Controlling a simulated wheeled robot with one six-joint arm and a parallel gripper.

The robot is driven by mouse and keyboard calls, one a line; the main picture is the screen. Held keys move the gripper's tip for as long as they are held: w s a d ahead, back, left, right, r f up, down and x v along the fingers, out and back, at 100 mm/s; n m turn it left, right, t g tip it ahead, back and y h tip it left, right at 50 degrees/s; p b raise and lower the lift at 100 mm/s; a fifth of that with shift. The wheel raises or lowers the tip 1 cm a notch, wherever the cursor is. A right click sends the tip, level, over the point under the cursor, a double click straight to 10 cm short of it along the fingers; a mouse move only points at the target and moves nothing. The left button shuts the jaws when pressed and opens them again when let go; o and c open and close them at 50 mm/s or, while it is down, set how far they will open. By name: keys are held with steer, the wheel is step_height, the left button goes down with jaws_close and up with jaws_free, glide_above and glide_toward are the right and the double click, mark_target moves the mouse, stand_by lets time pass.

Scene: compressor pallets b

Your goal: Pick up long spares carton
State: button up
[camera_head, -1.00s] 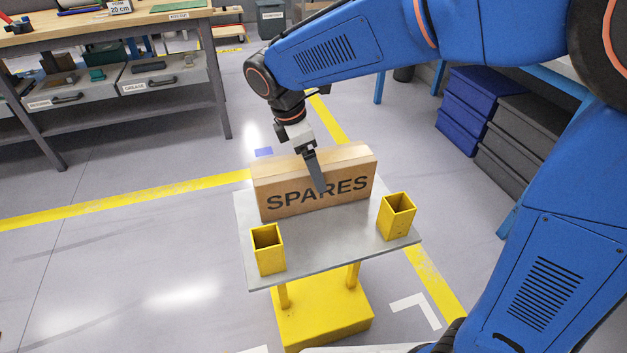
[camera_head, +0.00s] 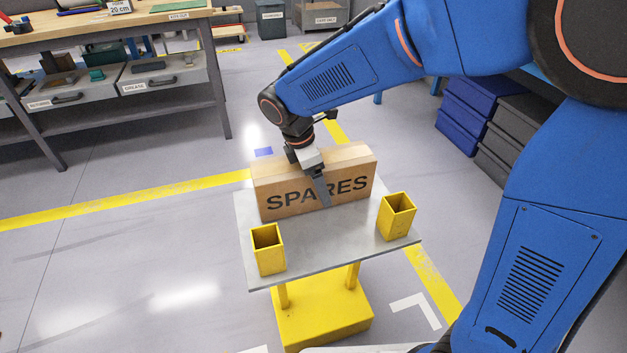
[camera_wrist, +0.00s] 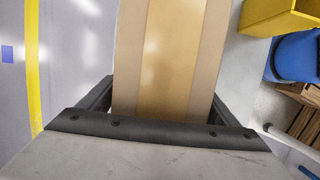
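The long spares carton (camera_head: 290,198) is a brown box marked SPARES, standing on a grey-topped stand (camera_head: 330,243). Its taped top (camera_wrist: 172,60) fills the middle of the wrist view. My gripper (camera_head: 320,184) is low over the middle of the carton, pointing down. One dark finger lies in front of the lettered face; the far finger is hidden behind the carton in the head view. In the wrist view my gripper (camera_wrist: 163,100) has a finger on each side of the carton, very close to its sides. The fingers are open around it, with no clear grip visible.
Two yellow square holders (camera_head: 268,249) and (camera_head: 397,216) stand at the front corners of the stand top. A workbench (camera_head: 110,30) is at the back left. Blue bins (camera_head: 470,115) and dark bins are stacked at the right. The floor to the left is clear.

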steer(key=c, duration=1.4)
steer(key=shift+r, duration=0.15)
